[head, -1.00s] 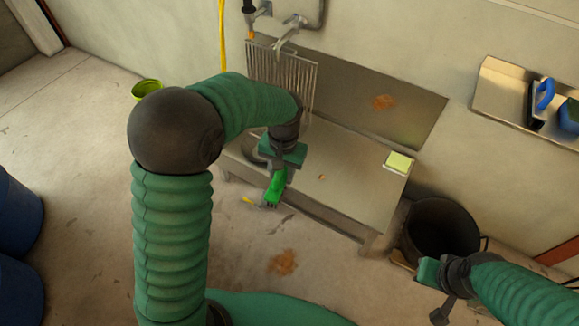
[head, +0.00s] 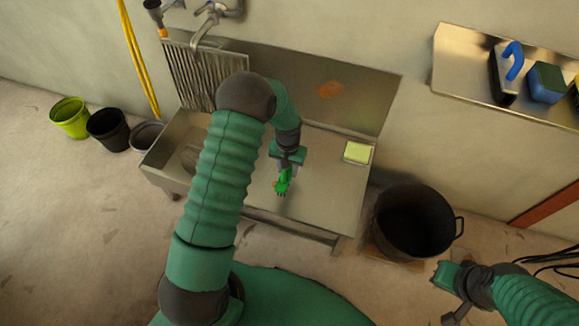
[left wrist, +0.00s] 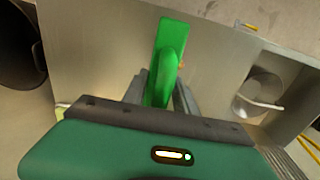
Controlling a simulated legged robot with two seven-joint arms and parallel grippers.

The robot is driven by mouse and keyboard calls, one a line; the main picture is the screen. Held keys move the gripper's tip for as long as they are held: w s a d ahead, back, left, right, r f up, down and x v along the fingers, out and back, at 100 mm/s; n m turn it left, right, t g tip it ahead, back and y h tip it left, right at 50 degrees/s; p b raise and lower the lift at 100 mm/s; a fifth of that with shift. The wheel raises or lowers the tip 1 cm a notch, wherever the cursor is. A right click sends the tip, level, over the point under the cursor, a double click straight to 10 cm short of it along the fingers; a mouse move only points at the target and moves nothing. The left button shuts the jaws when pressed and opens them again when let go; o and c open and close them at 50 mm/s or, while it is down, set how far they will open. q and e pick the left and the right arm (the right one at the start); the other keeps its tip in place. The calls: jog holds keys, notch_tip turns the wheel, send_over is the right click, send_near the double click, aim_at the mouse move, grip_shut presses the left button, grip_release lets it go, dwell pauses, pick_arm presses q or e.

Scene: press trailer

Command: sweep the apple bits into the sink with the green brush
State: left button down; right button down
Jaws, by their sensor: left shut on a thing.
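My left gripper (head: 286,166) is shut on the green brush (head: 283,182), over the steel counter (head: 325,185) to the right of the sink basin (head: 190,158). The brush also shows in the left wrist view (left wrist: 170,45), between the fingers of the left gripper (left wrist: 160,92). A small orange-brown apple bit (head: 276,183) shows at the brush's left edge, partly hidden. Whether the bristles touch the counter is unclear.
A yellow-green sponge (head: 357,152) lies at the counter's right end. A black pot (head: 415,222) stands on the floor to the right. A wall shelf (head: 465,65) holds a blue-handled brush (head: 512,62). Buckets (head: 108,125) stand left of the sink. A brown stain (head: 330,90) marks the backsplash.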

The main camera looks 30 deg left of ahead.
aim_at(274, 182)
pick_arm(q)
notch_tip(274, 182, down, 7)
jog(key=b, duration=0.5)
jog(key=shift+a+f+b, duration=0.15)
jog(key=shift+f+b, duration=0.05)
jog(key=shift+b, duration=0.1)
jog(key=shift+f, duration=0.35)
jog(key=shift+s+a+p, duration=0.2)
jog(key=shift+s+a, duration=0.05)
jog(key=shift+a, duration=0.8)
jog(key=shift+s+a+p, duration=0.2)
jog(key=shift+s+a, duration=0.05)
jog(key=shift+a, duration=0.75)
jog(key=shift+s+a, duration=0.1)
jog(key=shift+a, duration=0.25)
jog(key=shift+s+a+p, duration=0.1)
jog(key=shift+s+a, duration=0.1)
jog(key=shift+a, duration=0.6)
jog(key=shift+s+a+p, duration=0.15)
jog(key=shift+s+a, duration=0.05)
jog(key=shift+a, duration=0.6)
jog(key=shift+s+a+p, duration=0.1)
jog(key=shift+s+a, duration=0.1)
jog(key=shift+a, duration=0.6)
jog(key=shift+a, duration=0.1)
